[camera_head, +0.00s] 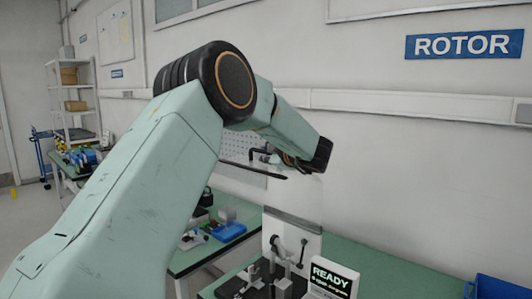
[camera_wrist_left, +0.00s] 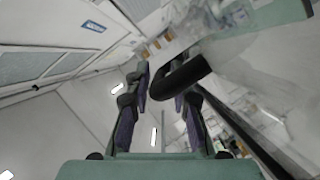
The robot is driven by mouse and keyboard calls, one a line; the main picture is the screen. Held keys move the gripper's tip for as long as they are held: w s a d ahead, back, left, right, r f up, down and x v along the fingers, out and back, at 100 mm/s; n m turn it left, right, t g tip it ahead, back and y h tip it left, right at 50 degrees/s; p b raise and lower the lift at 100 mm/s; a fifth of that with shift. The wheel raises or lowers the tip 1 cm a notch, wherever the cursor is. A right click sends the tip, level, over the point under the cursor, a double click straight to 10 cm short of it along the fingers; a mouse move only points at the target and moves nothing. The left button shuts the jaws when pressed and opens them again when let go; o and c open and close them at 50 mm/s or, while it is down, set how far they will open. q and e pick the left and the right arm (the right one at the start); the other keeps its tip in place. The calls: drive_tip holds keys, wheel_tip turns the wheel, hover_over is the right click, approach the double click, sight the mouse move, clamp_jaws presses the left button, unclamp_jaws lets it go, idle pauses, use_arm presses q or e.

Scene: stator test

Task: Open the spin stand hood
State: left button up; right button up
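My left arm reaches across the head view, its wrist bent down above the spin stand (camera_head: 283,246). The left gripper (camera_wrist_left: 161,82) shows in the wrist view with its two fingers apart. A black curved handle (camera_wrist_left: 182,75) reaches into the space between the fingers, close to the right finger; I cannot tell whether they touch. A clear hood panel (camera_wrist_left: 235,62) shows beyond it. In the head view a long dark bar (camera_head: 245,169), seemingly the hood's edge, is raised above the stand. The fingers are small and partly hidden there. My right gripper is out of view.
A screen (camera_head: 331,279) reading READY stands beside the spin stand on the green bench (camera_head: 385,277). A blue bin (camera_head: 495,288) is at the lower right. Another bench behind holds a blue tray (camera_head: 229,232). A wall with a ROTOR sign (camera_head: 463,44) is behind.

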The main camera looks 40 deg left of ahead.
use_arm(q)
drive_tip(key=shift+a, duration=0.1)
drive_tip(key=shift+c, duration=1.1)
drive_tip(key=shift+w+f, duration=0.15)
clamp_jaws()
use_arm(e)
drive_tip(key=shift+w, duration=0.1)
